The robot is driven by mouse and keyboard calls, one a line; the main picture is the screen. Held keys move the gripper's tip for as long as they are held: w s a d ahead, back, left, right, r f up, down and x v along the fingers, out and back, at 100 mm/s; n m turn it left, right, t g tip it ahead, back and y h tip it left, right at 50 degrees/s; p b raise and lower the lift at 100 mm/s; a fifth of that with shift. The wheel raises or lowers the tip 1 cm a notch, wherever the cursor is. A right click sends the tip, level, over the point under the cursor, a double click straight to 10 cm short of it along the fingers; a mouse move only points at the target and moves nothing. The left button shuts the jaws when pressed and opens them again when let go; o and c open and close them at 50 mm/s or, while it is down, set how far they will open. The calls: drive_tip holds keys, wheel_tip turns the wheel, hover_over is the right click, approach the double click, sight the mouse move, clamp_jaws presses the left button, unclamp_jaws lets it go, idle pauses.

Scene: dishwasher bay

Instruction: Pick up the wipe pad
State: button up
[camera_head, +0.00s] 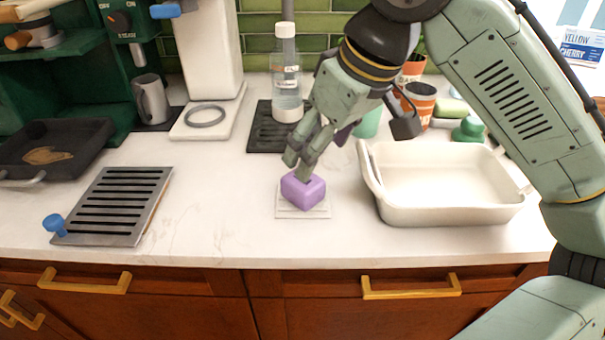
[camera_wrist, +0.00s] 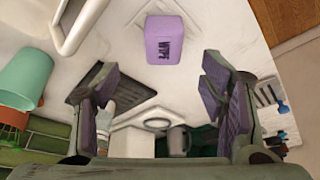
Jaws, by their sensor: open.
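The wipe pad (camera_head: 303,190) is a purple block with rounded edges. It sits on a small pale square mat (camera_head: 319,212) near the front of the white counter. In the wrist view the wipe pad (camera_wrist: 164,40) shows dark "WIPE" lettering and lies beyond the fingertips, between their lines. My gripper (camera_head: 299,164) is just above and behind the wipe pad in the head view, pointing down. In the wrist view my gripper (camera_wrist: 160,68) has its two fingers wide apart with nothing between them. In the head view the fingers overlap the pad's top edge; I cannot tell whether they touch it.
A white baking dish (camera_head: 445,217) stands close to the right. A clear bottle (camera_head: 286,80) stands behind on a dark grate (camera_head: 262,137). A metal drip grate (camera_head: 150,200) lies at left, near a dark pan (camera_head: 88,150). The counter left of the pad is clear.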

sight(314, 185)
drive_tip(key=x, duration=0.3)
drive_tip(key=shift+s+a+f, duration=0.15)
drive_tip(key=shift+f, duration=0.05)
drive_tip(key=p+x, duration=0.1)
drive_tip(key=x, duration=0.4)
drive_tip(key=shift+a+f, duration=0.15)
drive_tip(key=shift+f, duration=0.15)
drive_tip(key=shift+c, duration=0.2)
drive_tip(key=c, duration=1.2)
drive_tip(key=shift+r, duration=0.15)
